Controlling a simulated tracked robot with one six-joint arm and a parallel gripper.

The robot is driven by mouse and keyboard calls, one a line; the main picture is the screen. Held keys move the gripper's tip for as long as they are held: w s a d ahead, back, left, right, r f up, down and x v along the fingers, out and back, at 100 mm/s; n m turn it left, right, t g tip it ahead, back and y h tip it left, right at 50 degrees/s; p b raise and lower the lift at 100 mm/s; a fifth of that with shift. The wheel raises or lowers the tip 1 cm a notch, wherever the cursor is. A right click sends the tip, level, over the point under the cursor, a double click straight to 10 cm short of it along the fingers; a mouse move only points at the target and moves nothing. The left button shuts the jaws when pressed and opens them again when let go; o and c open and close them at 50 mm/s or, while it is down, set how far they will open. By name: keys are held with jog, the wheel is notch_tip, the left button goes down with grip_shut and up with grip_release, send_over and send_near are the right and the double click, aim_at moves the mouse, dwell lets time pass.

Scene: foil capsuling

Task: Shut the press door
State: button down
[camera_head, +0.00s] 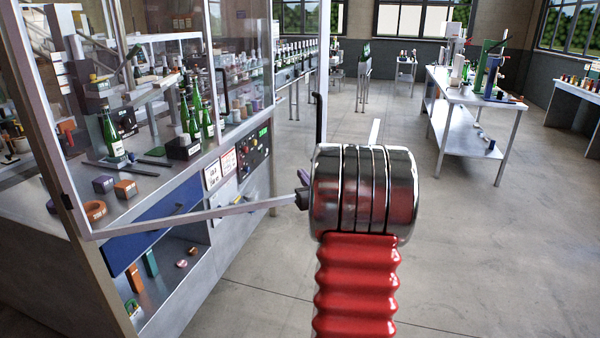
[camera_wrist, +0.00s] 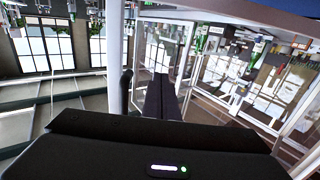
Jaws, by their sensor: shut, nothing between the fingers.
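The press door (camera_head: 190,216) is a clear pane in a pale metal frame. It stands swung open from the press (camera_head: 180,190), reaching across the picture toward my arm. Its free upright carries a black bar handle (camera_head: 318,118). In the wrist view, the door's pale upright (camera_wrist: 115,50) and the dark handle (camera_wrist: 127,84) show just left of my gripper (camera_wrist: 160,80). The fingers are shut and empty, close beside the handle; I cannot tell whether they touch it. In the head view my chrome and red arm hides most of my gripper.
Green bottles (camera_head: 195,115) and small labelled blocks (camera_head: 125,188) stand inside the press. A control panel (camera_head: 255,150) is on its front. A workbench (camera_head: 465,95) with tools stands at the back right. The floor (camera_head: 500,250) to the right is clear.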

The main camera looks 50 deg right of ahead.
aim_at(296, 166)
jog(key=shift+x, duration=1.9)
jog(key=shift+w, duration=0.1)
